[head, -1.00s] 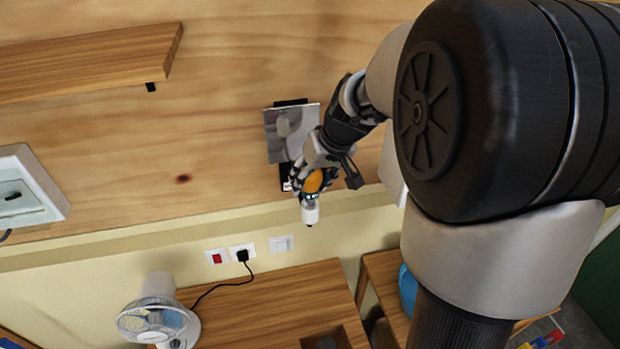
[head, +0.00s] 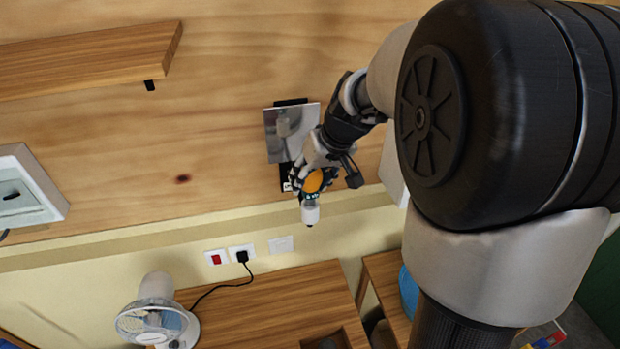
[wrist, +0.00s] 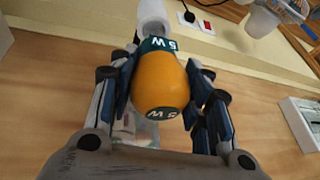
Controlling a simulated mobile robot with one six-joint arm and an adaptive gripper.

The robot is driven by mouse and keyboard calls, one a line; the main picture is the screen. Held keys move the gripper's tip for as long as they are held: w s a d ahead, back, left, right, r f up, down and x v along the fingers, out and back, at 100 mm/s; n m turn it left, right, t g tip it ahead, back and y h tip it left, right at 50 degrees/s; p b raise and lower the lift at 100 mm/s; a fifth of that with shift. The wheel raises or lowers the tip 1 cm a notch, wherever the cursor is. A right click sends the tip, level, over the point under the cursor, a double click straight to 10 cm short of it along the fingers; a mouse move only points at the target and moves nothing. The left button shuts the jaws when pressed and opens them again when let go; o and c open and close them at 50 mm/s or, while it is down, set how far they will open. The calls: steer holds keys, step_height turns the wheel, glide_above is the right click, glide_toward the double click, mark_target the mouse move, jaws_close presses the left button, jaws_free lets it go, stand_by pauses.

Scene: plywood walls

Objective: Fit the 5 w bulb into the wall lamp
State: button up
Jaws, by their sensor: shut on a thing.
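My gripper (wrist: 158,92) is shut on the orange 5 W bulb (wrist: 160,82), with fingers on both sides of its round body. The bulb has teal bands marked "5 W"; it also shows in the head view (head: 314,181). A white cylinder (wrist: 152,16) lies in line with the bulb's far end, and shows below it with a dark tip in the head view (head: 310,214). I cannot tell whether it is the bulb's base or the lamp's socket, nor whether they touch. A shiny panel (head: 283,146) with black parts above and below is on the wall behind my gripper; the lamp is not clearly seen.
A wooden shelf (head: 90,62) and a white box (head: 28,190) are on the wall at left. Below are a red switch (head: 216,258), a plugged socket (head: 242,253), a white fan (head: 156,318) and a wooden table (head: 270,295).

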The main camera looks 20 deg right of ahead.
mark_target(310, 189)
steer(key=shift+f+b, duration=1.65)
steer(key=shift+b, duration=0.1)
steer(key=o, duration=1.2)
steer(key=shift+c, duration=0.2)
steer(key=v, duration=1.2)
steer(key=s+a+f+b, duration=0.4)
steer(key=s+f+b, duration=0.2)
steer(key=f, duration=0.2)
steer(key=s+a+f+h+b, duration=0.1)
steer(key=s+a+f+b, duration=0.2)
steer(key=s+f+b, duration=0.4)
steer(key=s+a+f+n+b, duration=0.1)
steer(key=s+a+f+b, duration=0.3)
steer(key=f, duration=0.6)
steer(key=s+b, duration=0.2)
steer(key=s, duration=0.1)
steer(key=shift+s+a+f+h+b, duration=0.15)
steer(key=shift+a+f+h+b, duration=0.15)
steer(key=shift+f+h+b, duration=0.1)
